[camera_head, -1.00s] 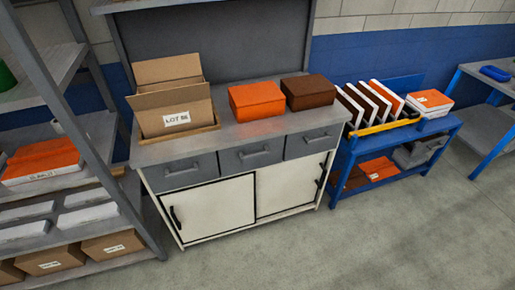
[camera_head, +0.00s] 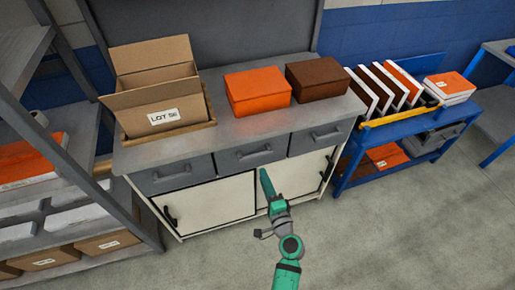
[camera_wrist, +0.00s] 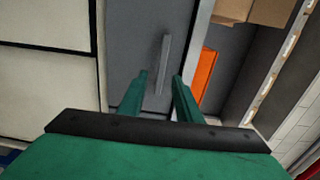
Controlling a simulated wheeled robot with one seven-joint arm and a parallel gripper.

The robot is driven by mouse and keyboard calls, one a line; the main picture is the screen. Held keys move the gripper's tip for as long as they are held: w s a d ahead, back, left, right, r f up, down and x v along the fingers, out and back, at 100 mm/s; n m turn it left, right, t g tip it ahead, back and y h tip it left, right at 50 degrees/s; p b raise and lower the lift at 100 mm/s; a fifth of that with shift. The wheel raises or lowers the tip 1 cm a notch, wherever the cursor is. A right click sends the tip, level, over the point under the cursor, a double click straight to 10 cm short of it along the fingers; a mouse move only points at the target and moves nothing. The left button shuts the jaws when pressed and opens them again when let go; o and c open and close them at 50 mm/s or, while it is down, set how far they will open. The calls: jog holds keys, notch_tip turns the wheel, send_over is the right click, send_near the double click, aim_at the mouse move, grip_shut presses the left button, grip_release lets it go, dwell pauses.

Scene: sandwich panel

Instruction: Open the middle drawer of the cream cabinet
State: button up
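The cream cabinet (camera_head: 222,203) has cream sliding doors below and a row of three grey drawers under its worktop. The middle drawer (camera_head: 232,160) is shut, with a grey bar handle (camera_head: 256,154) across its front. My green gripper (camera_head: 265,178) is in front of the cabinet, just below and right of that handle. In the wrist view my gripper (camera_wrist: 160,85) has its two fingers apart with nothing held between them. The handle (camera_wrist: 163,62) shows beyond and between the fingertips, on the grey drawer front (camera_wrist: 128,50). I cannot tell the remaining gap exactly.
An open carton (camera_head: 160,95), an orange box (camera_head: 257,92) and a brown box (camera_head: 322,80) stand on the worktop. A grey shelf rack (camera_head: 90,130) is close at left. A blue bench (camera_head: 405,135) stands at right. The floor in front is clear.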

aim_at(257, 157)
jog(key=x, duration=1.1)
jog(key=shift+w+d+r, duration=0.1)
jog(key=shift+d+r, duration=0.05)
jog(key=shift+r, duration=0.1)
grip_shut()
